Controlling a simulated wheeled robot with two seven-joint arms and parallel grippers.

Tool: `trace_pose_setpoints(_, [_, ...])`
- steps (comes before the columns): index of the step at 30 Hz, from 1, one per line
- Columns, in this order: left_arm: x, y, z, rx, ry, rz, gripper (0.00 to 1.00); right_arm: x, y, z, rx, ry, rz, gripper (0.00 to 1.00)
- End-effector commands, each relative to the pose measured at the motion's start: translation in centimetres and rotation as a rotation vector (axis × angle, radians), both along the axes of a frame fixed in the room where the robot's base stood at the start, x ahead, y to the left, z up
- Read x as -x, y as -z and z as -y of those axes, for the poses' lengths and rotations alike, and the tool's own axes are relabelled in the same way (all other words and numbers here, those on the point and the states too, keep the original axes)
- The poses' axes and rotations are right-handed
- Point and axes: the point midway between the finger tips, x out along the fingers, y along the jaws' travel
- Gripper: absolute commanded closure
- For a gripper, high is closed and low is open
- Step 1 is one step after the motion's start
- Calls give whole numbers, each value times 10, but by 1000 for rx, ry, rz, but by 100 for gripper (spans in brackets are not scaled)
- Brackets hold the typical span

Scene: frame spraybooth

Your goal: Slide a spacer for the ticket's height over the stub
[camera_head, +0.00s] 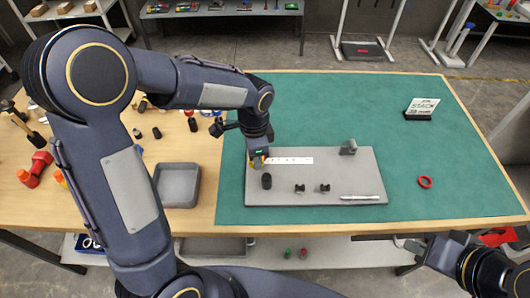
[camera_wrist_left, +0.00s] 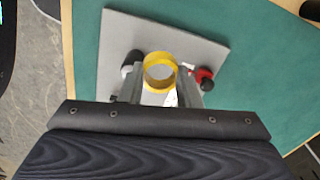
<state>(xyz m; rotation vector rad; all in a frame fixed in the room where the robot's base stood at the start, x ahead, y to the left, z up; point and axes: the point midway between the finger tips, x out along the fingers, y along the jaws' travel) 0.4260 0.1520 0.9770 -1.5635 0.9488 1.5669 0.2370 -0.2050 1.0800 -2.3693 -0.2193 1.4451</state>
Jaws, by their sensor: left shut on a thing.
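My left gripper (camera_head: 258,162) is over the left part of the grey plate (camera_head: 300,174). In the left wrist view it is shut on a yellow ring-shaped spacer (camera_wrist_left: 160,72), with its hole showing. Only a bit of yellow shows in the head view. A short black upright cylinder (camera_head: 267,181), perhaps the stub, stands on the plate just in front of the gripper. A ticket (camera_head: 422,106) stands at the mat's back right; it reads "STACK" with a millimetre figure too small to read surely. My right gripper (camera_head: 432,248) is at the lower right, empty-looking; its jaw state is unclear.
A red ring (camera_head: 425,182) lies on the green mat (camera_head: 340,110). A grey tray (camera_head: 177,184) stands left.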

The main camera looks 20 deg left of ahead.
Motion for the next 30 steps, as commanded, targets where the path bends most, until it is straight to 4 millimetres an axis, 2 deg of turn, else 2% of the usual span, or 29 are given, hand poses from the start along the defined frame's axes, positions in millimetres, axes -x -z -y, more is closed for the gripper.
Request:
trace_pose_setpoints(3, [10,-15,17,2,384,6,91,0,-3,0,0,0,0,100])
trace_pose_setpoints(6, [18,-23,26,0,650,10,91,0,-4,0,0,0,0,100])
trace_pose_setpoints(9, [23,-28,33,-3,841,10,91,0,-5,0,0,0,0,100])
trace_pose_setpoints(12, [26,-31,36,-4,951,11,91,0,-5,0,0,0,0,100])
trace_pose_setpoints(20, [27,-25,37,-4,1002,10,91,0,1,0,0,0,0,100])
trace_pose_setpoints(30, [27,-1,37,-4,1000,10,91,0,23,0,0,0,0,100])
